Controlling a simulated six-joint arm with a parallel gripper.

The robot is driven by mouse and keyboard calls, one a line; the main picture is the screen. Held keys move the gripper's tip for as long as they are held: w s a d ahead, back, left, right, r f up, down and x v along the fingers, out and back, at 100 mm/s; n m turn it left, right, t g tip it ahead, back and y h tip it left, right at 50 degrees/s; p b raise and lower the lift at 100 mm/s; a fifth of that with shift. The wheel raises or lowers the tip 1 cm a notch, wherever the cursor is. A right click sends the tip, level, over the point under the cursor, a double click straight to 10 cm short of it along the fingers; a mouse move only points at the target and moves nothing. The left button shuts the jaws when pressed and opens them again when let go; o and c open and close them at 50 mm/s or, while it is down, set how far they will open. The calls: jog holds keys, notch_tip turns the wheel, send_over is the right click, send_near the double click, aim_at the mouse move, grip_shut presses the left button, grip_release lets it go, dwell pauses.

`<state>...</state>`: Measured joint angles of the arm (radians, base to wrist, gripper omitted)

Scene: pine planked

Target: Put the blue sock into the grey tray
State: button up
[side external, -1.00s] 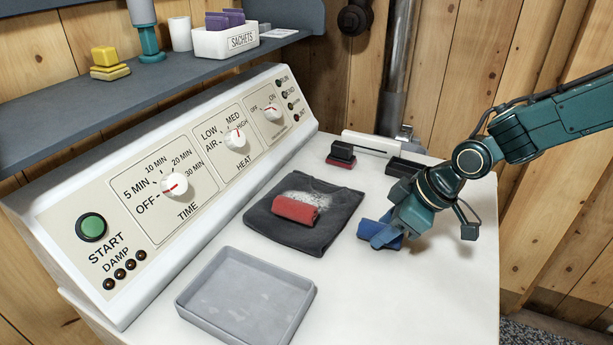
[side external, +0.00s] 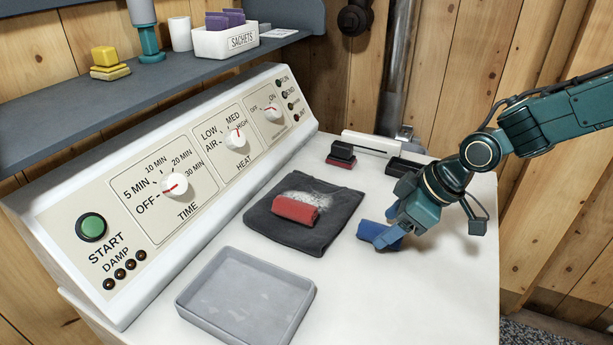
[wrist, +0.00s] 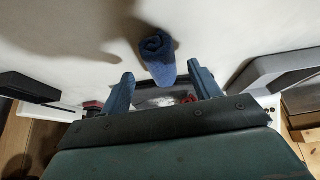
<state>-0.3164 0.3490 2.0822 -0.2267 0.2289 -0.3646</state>
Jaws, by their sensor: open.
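The blue sock (side external: 372,233), a rolled bundle, lies on the white dryer top to the right of the dark folded cloth. In the wrist view the sock (wrist: 157,57) shows ahead of and between my two fingers, apart from both. My gripper (side external: 386,240) is open and empty, low beside the sock and partly hiding it in the side view. My gripper's spread fingers also show in the wrist view (wrist: 163,84). The grey tray (side external: 205,311) sits empty at the front of the dryer top, left of the sock.
A black-and-red brush-like block (side external: 341,154) and a dark shallow holder (side external: 404,167) stand at the back. White surface is clear between sock and tray.

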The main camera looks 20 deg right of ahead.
jog(key=v, duration=1)
jog(key=shift+r, duration=0.25)
jog(key=shift+s+d, duration=0.1)
jog(key=s+d+r+m+h, duration=0.2)
jog(key=s+d+m, duration=0.2)
jog(key=s+d, duration=0.4)
jog(key=s+d+r+m+t+h, duration=0.1)
jog(key=s+d+m, duration=0.4)
jog(key=s, duration=0.8)
jog(key=d+r+h, duration=0.1)
jog(key=d+r, duration=0.1)
jog(key=d, duration=0.1)
jog(key=shift+d, duration=0.15)
jog(key=shift+o, duration=0.6)
